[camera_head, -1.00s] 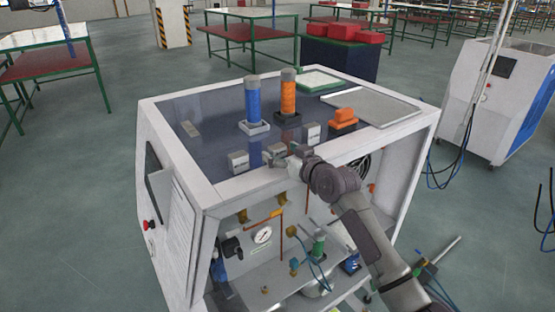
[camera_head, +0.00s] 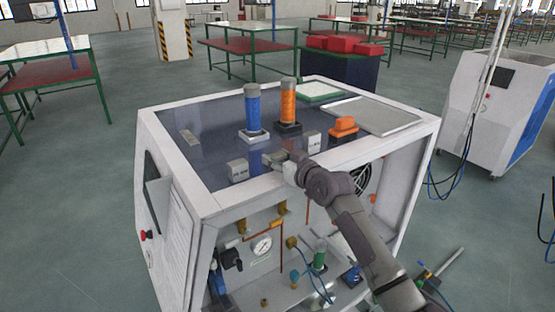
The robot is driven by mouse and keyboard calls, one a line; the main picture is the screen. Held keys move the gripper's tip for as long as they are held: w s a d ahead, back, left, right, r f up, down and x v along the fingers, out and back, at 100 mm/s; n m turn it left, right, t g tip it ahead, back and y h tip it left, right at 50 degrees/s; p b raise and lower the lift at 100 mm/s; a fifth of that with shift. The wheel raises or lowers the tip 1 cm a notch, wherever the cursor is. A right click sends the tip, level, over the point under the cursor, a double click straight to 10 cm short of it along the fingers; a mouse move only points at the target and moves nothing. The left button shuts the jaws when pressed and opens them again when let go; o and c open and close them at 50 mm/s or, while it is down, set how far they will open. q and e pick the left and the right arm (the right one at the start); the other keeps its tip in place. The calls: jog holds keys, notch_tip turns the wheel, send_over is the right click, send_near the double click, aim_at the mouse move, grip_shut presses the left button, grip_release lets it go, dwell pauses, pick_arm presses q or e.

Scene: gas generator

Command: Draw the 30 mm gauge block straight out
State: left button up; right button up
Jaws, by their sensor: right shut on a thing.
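My right gripper (camera_head: 281,158) reaches in from the lower right, over the front edge of the dark top of the white cabinet. It is shut on a small grey block (camera_head: 270,159), mostly hidden by the fingers. Its label is hidden, so I cannot confirm it is the 30 mm gauge block. A similar grey block (camera_head: 238,170) stands left of the gripper, and another grey block (camera_head: 314,142) stands to its right, both apart from it. Their markings are too small to read. Whether the held block is lifted cannot be told. My left gripper is not in view.
Behind the gripper stand a blue cylinder (camera_head: 253,108) and an orange cylinder (camera_head: 288,100) in square holders. An orange piece (camera_head: 344,125) sits to the right, near a grey tray (camera_head: 375,115). The raised white front rim (camera_head: 235,197) lies below the gripper.

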aim_at(281, 161)
jog(key=shift+s+d+r+p, duration=0.1)
jog(key=shift+s+d+p, duration=0.3)
jog(key=shift+p, duration=0.2)
jog(key=shift+c, duration=0.3)
jog(key=p+v, duration=0.1)
jog(key=v, duration=0.1)
jog(key=shift+s+d+p, duration=0.1)
jog(key=shift+s+p, duration=0.2)
jog(key=shift+p, duration=0.1)
jog(key=shift+s+d, duration=0.35)
jog(key=shift+s, duration=0.15)
jog(key=shift+f, duration=0.25)
